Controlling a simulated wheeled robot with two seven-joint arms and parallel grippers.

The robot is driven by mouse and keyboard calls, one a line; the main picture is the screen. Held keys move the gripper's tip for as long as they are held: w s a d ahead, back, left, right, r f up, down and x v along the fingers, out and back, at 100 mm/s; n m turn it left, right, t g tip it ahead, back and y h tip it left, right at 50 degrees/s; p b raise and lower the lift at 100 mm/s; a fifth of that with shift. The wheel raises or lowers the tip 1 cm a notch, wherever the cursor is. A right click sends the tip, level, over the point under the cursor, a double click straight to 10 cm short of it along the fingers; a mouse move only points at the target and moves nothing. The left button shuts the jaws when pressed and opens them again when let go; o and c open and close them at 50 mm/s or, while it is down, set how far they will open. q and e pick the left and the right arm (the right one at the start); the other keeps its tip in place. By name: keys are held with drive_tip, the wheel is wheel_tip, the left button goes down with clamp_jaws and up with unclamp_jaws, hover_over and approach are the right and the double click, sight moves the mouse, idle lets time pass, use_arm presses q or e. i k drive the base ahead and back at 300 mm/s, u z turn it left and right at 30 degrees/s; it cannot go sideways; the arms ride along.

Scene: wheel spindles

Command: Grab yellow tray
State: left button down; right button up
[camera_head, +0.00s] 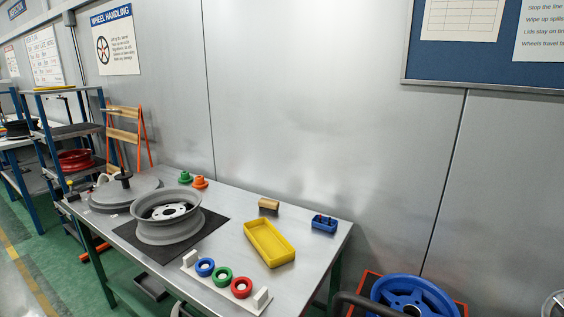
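The yellow tray (268,244) lies on the right part of the metal workbench (213,252). It is a shallow rectangular tray with raised walls, and it looks empty. Its long side runs from upper left to lower right. Nothing touches it. Neither of my grippers can be made out in the head view.
A grey wheel rim (166,218) sits on a black mat left of the tray. A white rack with blue, green and red rings (222,276) is in front. A wooden block (268,204) and blue holder (324,223) stand behind. A blue wheel (415,294) is right of the bench.

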sight(276, 251)
drive_tip(key=z, duration=0.55)
drive_tip(key=i, duration=0.4)
drive_tip(key=z, duration=0.3)
